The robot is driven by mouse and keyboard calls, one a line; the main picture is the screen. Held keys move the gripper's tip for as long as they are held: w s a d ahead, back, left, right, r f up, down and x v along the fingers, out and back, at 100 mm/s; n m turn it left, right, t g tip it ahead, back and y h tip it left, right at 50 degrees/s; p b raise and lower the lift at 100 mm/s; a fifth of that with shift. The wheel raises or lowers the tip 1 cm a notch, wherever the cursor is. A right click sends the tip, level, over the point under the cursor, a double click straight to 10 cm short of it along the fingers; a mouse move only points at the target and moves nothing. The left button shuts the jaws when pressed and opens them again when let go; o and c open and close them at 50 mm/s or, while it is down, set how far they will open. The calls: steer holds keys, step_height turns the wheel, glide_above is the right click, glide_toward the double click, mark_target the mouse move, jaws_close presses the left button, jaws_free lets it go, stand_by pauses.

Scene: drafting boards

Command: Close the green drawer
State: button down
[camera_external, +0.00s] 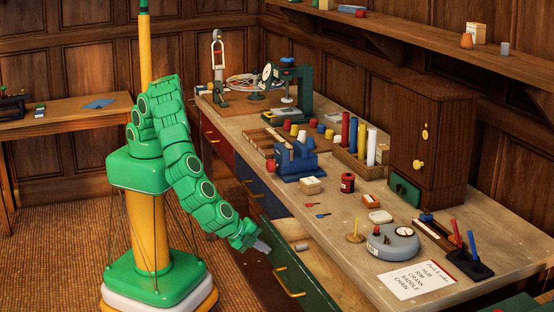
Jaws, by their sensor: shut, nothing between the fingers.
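The green drawer (312,287) is pulled out from the front of the long workbench (345,215). Its green front has a yellow handle (288,283), and part of its inside shows between the front and the bench. The picture's bottom edge cuts the front off. My gripper (264,248) is shut and empty, at the end of my green arm.
A blue drawer (264,189) and a red drawer (217,142) sit farther along the bench front. The bench top holds a blue vise (297,160), a round grey gauge base (392,243) and a brown cabinet (428,140). Carpeted floor (60,220) is open at left.

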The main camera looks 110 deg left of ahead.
steer(key=w+a, duration=0.8)
steer(key=shift+w+a, duration=0.15)
steer(key=shift+a, duration=0.1)
steer(key=shift+w+a+r, duration=0.1)
steer(key=shift+s+d, duration=0.35)
steer(key=shift+d, duration=0.05)
steer(key=s+d, duration=0.3)
steer(key=shift+d+r, duration=0.1)
steer(key=v, duration=0.9)
steer(key=shift+s+d+r, duration=0.15)
steer(key=shift+s, duration=0.05)
